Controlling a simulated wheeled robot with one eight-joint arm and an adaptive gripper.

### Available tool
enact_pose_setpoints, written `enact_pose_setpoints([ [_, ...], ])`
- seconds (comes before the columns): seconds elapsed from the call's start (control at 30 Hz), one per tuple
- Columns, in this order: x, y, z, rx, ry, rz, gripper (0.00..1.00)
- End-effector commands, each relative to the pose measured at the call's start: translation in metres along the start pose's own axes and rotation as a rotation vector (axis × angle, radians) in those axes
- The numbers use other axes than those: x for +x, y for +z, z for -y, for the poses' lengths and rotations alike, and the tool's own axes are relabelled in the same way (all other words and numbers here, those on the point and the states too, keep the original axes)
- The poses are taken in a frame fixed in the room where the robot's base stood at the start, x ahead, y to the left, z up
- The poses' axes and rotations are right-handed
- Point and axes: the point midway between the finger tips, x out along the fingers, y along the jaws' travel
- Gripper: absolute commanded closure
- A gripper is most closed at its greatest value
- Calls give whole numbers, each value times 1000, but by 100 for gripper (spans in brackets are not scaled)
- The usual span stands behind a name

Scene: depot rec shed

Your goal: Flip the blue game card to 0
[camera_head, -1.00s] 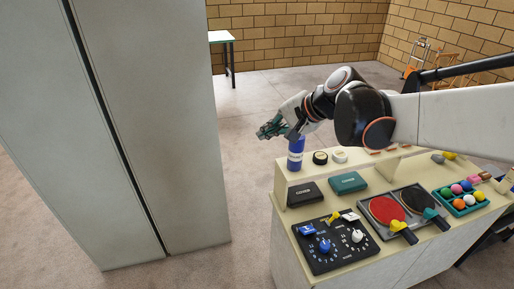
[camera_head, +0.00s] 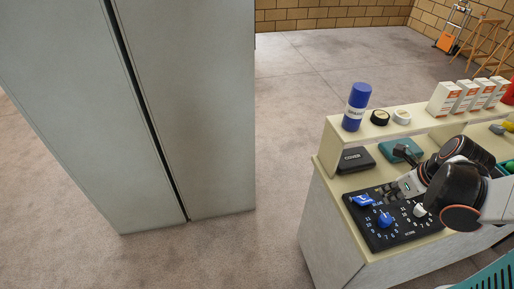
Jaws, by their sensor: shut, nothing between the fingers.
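The black scoreboard (camera_head: 382,239) lies on the cabinet top, with number rings around a blue knob (camera_head: 385,220) and a white knob (camera_head: 420,210). The blue game card (camera_head: 362,200) is at the board's upper left corner; its number is too small to read. My gripper (camera_head: 394,189) is shut and empty, over the board's back edge, a little right of the blue card. I cannot tell whether it touches the board. My gripper and arm hide the board's upper right part, including the white card there.
A black case (camera_head: 355,160) and a green case (camera_head: 395,149) lie behind the board. A blue can (camera_head: 356,107), tape rolls (camera_head: 380,117) and white boxes (camera_head: 447,98) stand on the raised shelf. A tall grey locker (camera_head: 190,110) is at left, with clear floor between.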

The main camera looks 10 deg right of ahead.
Motion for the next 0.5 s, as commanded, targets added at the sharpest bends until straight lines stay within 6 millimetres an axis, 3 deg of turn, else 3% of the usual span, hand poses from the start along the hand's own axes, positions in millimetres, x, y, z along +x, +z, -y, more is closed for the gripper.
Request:
enact_pose_setpoints([
  [0.03,6,-15,0,56,-5,-14,100],
  [0.17,10,-33,0,144,-11,-38,100],
  [0.5,9,-36,-1,166,-12,-43,100],
])
